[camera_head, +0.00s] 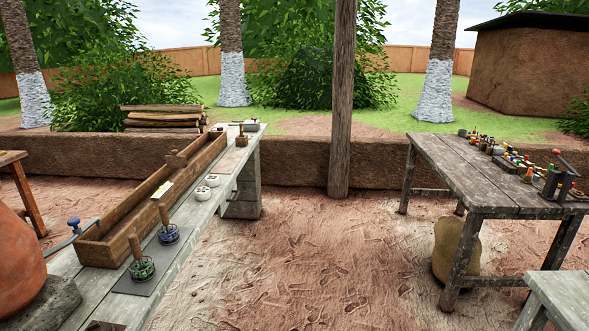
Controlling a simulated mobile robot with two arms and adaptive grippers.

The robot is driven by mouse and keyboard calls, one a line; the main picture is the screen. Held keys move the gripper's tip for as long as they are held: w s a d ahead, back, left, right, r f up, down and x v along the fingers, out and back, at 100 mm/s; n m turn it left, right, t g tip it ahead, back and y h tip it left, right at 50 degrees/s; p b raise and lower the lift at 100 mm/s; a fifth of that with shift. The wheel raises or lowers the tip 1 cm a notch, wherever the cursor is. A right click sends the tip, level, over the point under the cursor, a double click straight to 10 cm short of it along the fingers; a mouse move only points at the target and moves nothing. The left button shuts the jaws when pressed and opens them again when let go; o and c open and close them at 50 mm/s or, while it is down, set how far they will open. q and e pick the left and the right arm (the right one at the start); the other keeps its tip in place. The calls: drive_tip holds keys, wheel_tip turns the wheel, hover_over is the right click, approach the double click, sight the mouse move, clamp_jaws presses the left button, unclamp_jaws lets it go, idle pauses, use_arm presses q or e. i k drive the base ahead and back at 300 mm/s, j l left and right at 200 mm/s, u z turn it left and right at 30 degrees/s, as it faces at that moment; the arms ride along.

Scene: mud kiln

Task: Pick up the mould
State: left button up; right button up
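No single thing is clearly the mould. A smaller piece with a wooden handle (241,139) stands at the bench's far end. Two pale round pieces with dark holes (202,193) lie on the bench beyond the blue piece. Neither of my grippers is in view.
A long wooden trough (122,218) lies along the left bench. A blue-knobbed metal rod (74,222) is beside it. A right-hand table (452,165) bears several small coloured items. A wooden post (342,100) stands ahead. The dirt floor between the tables is open.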

sight(211, 180)
drive_tip(key=i+u, duration=0.1)
drive_tip(key=i, duration=0.8)
drive_tip(key=i+l+u, duration=0.1)
drive_tip(key=i, duration=0.8)
